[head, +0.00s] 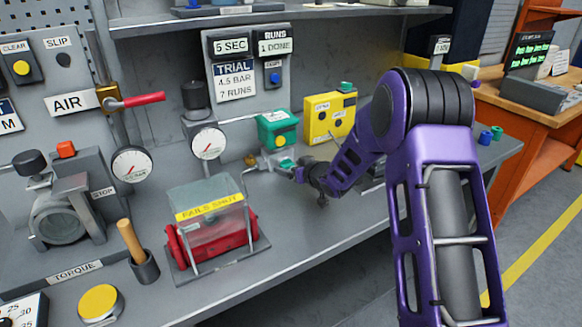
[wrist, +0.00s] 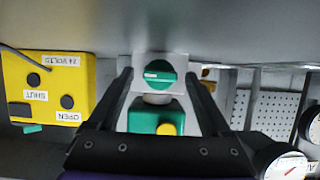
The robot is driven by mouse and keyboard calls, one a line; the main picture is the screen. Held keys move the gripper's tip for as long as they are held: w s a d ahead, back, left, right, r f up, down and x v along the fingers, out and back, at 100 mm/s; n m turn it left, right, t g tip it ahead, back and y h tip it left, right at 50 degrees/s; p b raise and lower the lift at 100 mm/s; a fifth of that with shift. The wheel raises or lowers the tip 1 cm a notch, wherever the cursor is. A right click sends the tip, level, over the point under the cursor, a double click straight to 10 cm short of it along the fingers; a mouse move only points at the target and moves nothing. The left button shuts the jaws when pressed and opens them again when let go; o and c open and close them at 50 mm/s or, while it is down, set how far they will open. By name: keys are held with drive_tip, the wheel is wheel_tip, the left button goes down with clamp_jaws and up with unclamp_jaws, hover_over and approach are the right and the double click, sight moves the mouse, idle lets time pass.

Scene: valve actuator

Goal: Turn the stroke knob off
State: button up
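A round green knob with a white pointer line (wrist: 157,74) sits on a grey block in the wrist view. It also shows small in the head view (head: 286,164), below the green box. I take it as the stroke knob; no label for it is readable. Its pointer lies nearly level in the wrist view. My gripper (head: 298,174) is at the knob's right in the head view. In the wrist view its two dark fingers are spread wide, one on each side of the knob, with gaps between. Nothing is held. Whether the fingertips reach the knob's depth is unclear.
The green box with a yellow button (head: 278,130) stands just behind the knob, and a yellow box (head: 328,117) is to its right. A pressure gauge (head: 208,142) and a clear-covered red actuator marked FAILS SHUT (head: 209,212) are at the left.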

drive_tip(key=shift+s+r, duration=0.1)
drive_tip(key=p+v, duration=0.1)
drive_tip(key=v, duration=1.6)
drive_tip(key=shift+d, duration=0.25)
